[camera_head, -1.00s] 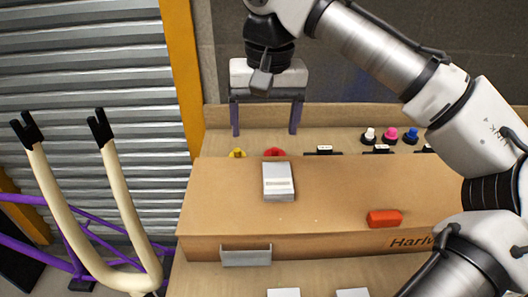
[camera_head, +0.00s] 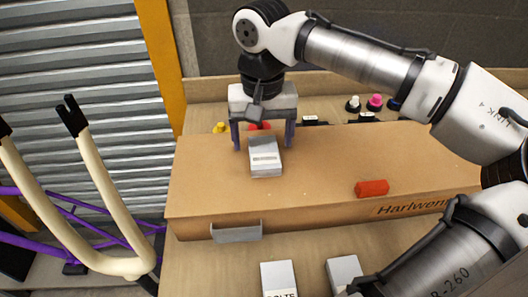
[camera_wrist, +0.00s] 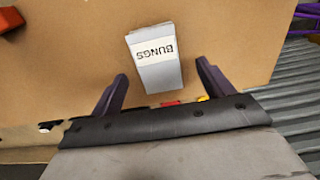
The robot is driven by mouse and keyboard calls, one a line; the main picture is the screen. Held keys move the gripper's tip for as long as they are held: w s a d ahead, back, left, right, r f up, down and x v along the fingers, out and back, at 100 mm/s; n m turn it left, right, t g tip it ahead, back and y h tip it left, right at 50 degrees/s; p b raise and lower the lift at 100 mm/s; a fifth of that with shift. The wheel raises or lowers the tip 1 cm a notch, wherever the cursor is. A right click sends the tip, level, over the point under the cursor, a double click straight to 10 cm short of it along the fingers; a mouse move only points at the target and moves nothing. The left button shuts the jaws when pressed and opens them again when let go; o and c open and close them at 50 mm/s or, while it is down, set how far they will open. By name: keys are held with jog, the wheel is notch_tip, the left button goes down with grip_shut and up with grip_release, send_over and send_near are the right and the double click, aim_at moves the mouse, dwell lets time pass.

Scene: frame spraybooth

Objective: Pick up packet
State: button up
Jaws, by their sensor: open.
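A small grey packet (camera_head: 265,158) with a white label lies on top of the long cardboard box (camera_head: 330,150). In the wrist view the packet (camera_wrist: 155,60) reads "BUNGS". My gripper (camera_head: 263,143) is open, its two purple fingers on either side of the packet's far end in the head view. In the wrist view my gripper's fingertips (camera_wrist: 160,70) stand apart and the packet lies between and just beyond them. I cannot tell the exact height of the fingers above the box. Nothing is between the fingers' grip.
A red block (camera_head: 371,188) lies on the box to the right. Several coloured-cap bottles stand behind it, including a pink one (camera_head: 375,102). A grey metal bracket (camera_head: 236,231) is at the box's front. Two more packets lie in front, one here (camera_head: 278,278). A cream fork (camera_head: 100,190) stands left.

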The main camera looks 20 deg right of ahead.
notch_tip(320, 180, down, 3)
jog(key=shift+d+f, duration=0.15)
jog(key=c, duration=1.1)
notch_tip(320, 180, up, 12)
jog(key=p, duration=1.2)
notch_tip(320, 180, up, 8)
jog(key=b, duration=0.1)
send_over(264, 151)
jog(key=shift+f, duration=0.1)
